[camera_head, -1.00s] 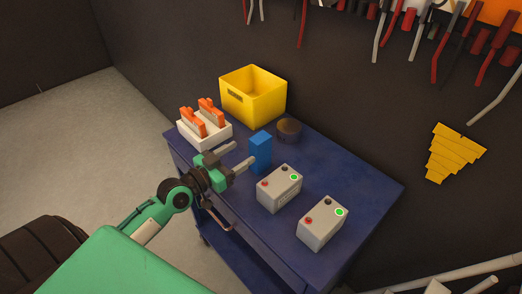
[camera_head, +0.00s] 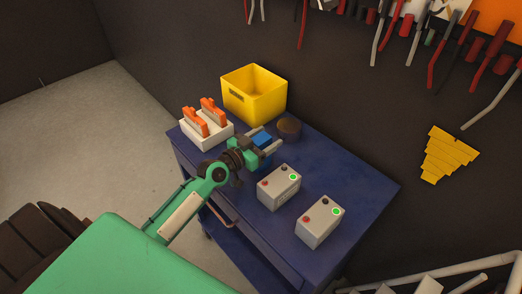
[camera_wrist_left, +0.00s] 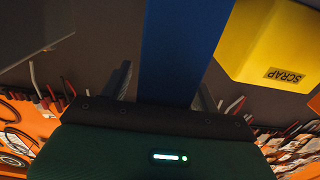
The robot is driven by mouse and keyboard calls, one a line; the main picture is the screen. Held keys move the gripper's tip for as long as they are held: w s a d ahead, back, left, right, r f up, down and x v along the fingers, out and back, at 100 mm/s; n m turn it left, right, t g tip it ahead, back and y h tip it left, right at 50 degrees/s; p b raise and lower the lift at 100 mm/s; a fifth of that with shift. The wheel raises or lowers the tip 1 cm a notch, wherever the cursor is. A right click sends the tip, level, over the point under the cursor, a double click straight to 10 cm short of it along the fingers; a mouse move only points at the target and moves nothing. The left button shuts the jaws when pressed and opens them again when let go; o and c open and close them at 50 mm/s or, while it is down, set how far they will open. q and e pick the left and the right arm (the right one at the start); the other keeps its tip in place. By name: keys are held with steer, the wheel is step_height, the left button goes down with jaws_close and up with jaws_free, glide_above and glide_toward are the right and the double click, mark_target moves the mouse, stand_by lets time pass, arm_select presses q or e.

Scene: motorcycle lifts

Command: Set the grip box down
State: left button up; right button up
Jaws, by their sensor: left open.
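The grip box, which I take to be the blue upright block (camera_head: 263,143), stands on the dark blue cart top (camera_head: 345,185). It also shows in the left wrist view (camera_wrist_left: 178,50), running up between the fingers. My left gripper (camera_head: 270,141) reaches over the cart, its fingers at either side of the block. The left wrist view shows my left gripper (camera_wrist_left: 165,90) open, with a visible gap between the left finger and the block. The gripper partly hides the block in the head view. My right gripper is not in view.
A dark round container (camera_head: 289,129) is close behind the block. Two grey boxes (camera_head: 279,188) (camera_head: 320,222) stand in front.

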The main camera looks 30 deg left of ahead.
arm_select(q)
steer(key=c, duration=1.2)
